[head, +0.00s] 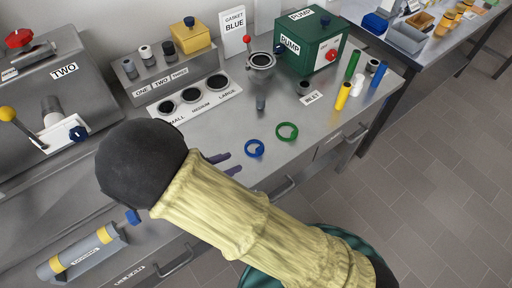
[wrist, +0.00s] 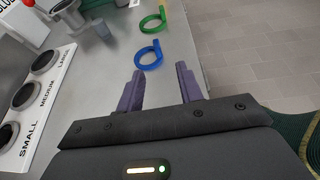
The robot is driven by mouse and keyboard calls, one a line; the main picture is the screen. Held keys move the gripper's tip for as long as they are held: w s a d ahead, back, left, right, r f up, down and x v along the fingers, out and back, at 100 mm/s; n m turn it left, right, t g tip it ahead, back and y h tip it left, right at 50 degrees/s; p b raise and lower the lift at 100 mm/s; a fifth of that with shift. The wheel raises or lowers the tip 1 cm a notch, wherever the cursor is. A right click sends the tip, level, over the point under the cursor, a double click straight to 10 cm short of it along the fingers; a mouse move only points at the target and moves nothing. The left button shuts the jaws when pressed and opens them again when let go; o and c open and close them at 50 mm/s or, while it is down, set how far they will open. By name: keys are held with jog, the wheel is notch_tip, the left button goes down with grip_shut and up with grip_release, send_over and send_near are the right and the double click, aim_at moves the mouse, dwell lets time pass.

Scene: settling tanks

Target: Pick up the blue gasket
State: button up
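The blue gasket (head: 254,148) is a ring with a small tab, lying flat on the steel bench near its front edge. In the wrist view the blue gasket (wrist: 149,56) lies ahead of the fingertips. A green gasket (head: 287,131) lies just beyond it to the right; it also shows in the wrist view (wrist: 152,23). My gripper (head: 227,163) has purple fingers spread apart with nothing between them. The fingers (wrist: 159,78) stop short of the blue gasket in the wrist view. My arm hides part of the bench front in the head view.
A white sheet marked small, medium, large (head: 195,98) lies behind, with round holes. A green pump box (head: 310,45), a grey funnel stand (head: 261,68) and a "GASKET BLUE" sign (head: 234,32) stand at the back. Coloured cylinders (head: 343,95) stand right. Bench around the gaskets is clear.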

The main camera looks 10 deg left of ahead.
aim_at(263, 147)
jog(key=p+x, duration=0.1)
jog(key=x, duration=0.9)
jog(key=shift+w+a+p+x, duration=0.15)
jog(key=shift+p+x, duration=0.2)
jog(key=shift+x, duration=0.95)
jog(key=shift+w+a+p+x, duration=0.1)
jog(key=shift+p+x, duration=0.25)
jog(key=shift+x, duration=0.9)
jog(key=shift+r, duration=0.1)
grip_shut()
